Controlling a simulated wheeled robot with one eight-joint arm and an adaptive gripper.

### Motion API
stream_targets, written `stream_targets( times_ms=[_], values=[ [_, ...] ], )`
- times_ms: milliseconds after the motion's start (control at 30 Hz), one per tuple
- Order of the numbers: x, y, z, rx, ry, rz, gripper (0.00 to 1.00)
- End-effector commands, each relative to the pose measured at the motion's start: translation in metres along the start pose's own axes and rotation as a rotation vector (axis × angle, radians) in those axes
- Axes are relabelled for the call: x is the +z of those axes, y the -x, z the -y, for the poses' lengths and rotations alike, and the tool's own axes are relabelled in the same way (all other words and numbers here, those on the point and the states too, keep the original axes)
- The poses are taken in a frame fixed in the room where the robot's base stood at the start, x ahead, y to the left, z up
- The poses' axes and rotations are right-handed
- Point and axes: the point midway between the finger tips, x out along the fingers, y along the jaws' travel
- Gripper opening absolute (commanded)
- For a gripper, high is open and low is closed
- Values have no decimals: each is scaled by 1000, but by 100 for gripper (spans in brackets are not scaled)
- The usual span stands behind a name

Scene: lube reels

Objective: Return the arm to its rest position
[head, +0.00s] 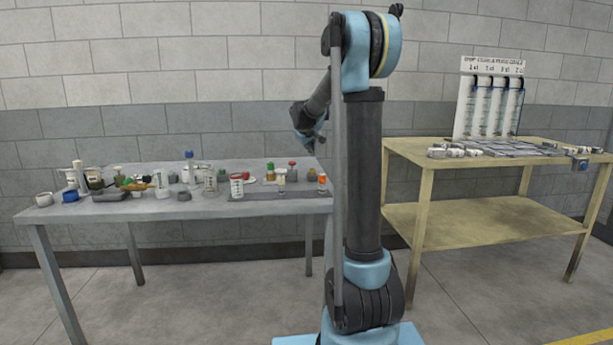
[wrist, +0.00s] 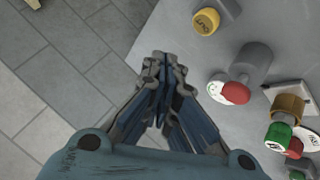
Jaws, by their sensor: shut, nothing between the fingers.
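My arm stands upright in the middle of the head view, its forearm folded to the left. My gripper (head: 308,140) hangs above the right end of the grey table (head: 130,209), clear of the things on it. In the wrist view my gripper (wrist: 163,62) is shut, its fingertips together with nothing between them. It points down past the table's edge, with floor on the left and tabletop on the right.
Several bottles, cups and caps stand on the grey table. In the wrist view, a yellow cap (wrist: 206,21), a red cap (wrist: 235,93) and a green cap (wrist: 278,135) are right of my gripper. A wooden table (head: 450,150) with a rack (head: 490,105) stands at right.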

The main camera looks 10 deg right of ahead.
Motion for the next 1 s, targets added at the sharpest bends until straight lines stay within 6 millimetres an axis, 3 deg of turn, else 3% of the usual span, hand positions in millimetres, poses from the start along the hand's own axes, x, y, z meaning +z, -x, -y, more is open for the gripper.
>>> stream_targets(
  times_ms=[167,267,667,1000],
  values=[
    [24,20,3,-16,-26,23,0],
    [50,40,7,-35,-52,50,0],
    [169,120,42,-121,-169,168,0],
    [274,174,88,-197,-263,267,0]
  ],
)
